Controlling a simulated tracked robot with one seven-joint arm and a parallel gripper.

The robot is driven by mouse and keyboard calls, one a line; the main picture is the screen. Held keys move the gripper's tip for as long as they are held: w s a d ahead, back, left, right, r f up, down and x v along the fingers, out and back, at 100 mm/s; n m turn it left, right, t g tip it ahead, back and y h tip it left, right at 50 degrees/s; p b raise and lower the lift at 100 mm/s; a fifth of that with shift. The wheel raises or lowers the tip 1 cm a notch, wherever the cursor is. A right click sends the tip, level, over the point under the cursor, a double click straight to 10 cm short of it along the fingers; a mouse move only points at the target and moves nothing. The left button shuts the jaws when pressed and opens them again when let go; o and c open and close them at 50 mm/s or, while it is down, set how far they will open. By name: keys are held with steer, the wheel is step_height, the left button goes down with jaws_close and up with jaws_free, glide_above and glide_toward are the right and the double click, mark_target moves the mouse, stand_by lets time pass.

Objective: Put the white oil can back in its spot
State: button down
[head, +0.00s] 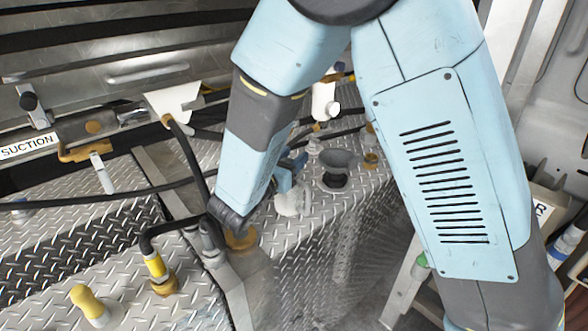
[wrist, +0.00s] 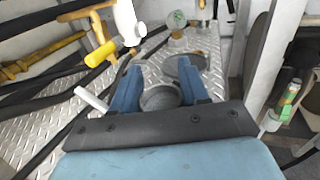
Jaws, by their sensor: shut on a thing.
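The white oil can (head: 292,203) shows as a pale, partly hidden shape under my gripper (head: 288,178) in the head view. In the wrist view its round greyish top (wrist: 160,98) sits between the two blue fingers of my gripper (wrist: 158,88). The fingers are shut on it. It looks roughly upright, close above or on the diamond-plate deck (head: 250,185); I cannot tell which. Its lower part is hidden in the wrist view.
A white cylinder (head: 324,100) hangs behind the cans. Black hoses (head: 110,199) cross the deck on the left. Yellow-ended fittings (head: 155,266) and a yellow-topped handle (head: 88,303) stand at lower left. The deck's right edge drops away near the grey can.

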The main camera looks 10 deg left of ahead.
steer(key=shift+w+a+f, duration=0.1)
steer(key=shift+w+f, duration=0.1)
steer(key=shift+f, duration=1.55)
steer(key=c, duration=0.6)
jaws_free()
steer(key=shift+f, duration=0.1)
steer(key=shift+o, duration=0.2)
steer(key=v, duration=1.2)
